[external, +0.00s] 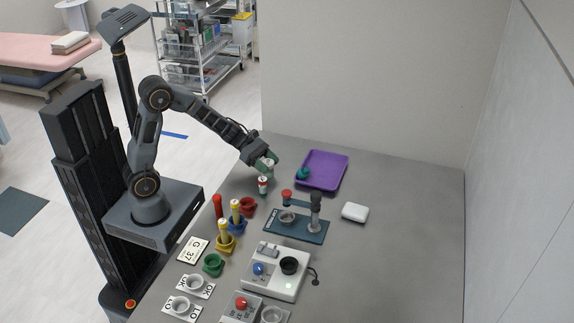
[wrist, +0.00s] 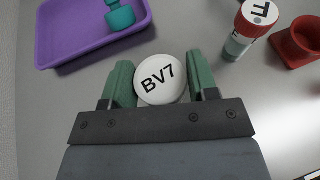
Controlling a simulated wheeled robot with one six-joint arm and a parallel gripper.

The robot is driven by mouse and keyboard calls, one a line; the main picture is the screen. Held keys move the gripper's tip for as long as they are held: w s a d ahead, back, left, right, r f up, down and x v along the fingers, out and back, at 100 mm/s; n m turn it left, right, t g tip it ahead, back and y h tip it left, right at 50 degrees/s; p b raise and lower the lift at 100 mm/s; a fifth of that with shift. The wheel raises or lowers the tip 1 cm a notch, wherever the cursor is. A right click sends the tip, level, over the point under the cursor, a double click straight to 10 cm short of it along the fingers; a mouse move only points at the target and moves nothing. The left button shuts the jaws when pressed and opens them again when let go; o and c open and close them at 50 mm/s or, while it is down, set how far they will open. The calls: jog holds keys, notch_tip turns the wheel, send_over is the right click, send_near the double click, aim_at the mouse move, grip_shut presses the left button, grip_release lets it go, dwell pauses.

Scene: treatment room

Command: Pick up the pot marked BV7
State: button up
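The pot marked BV7 (wrist: 160,79) has a round white lid with black letters, seen from above in the wrist view. My gripper (wrist: 161,82) has green fingers, one on each side of the pot, and both appear to touch it. In the external view my gripper (external: 266,163) is at the back left of the grey table, with a bit of the white pot (external: 269,162) showing between the fingers. The pot's body is mostly hidden, and I cannot tell whether its base touches the table.
A red-lidded pot marked F (wrist: 240,30) stands close by, right of my gripper in the wrist view, beside a red holder (wrist: 298,42). A purple tray (external: 327,163) with a teal object (external: 303,174) lies right of my gripper. A blue-based stand (external: 297,227) is nearer the front.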

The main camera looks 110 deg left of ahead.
jog(key=c, duration=0.5)
jog(key=shift+r, duration=0.1)
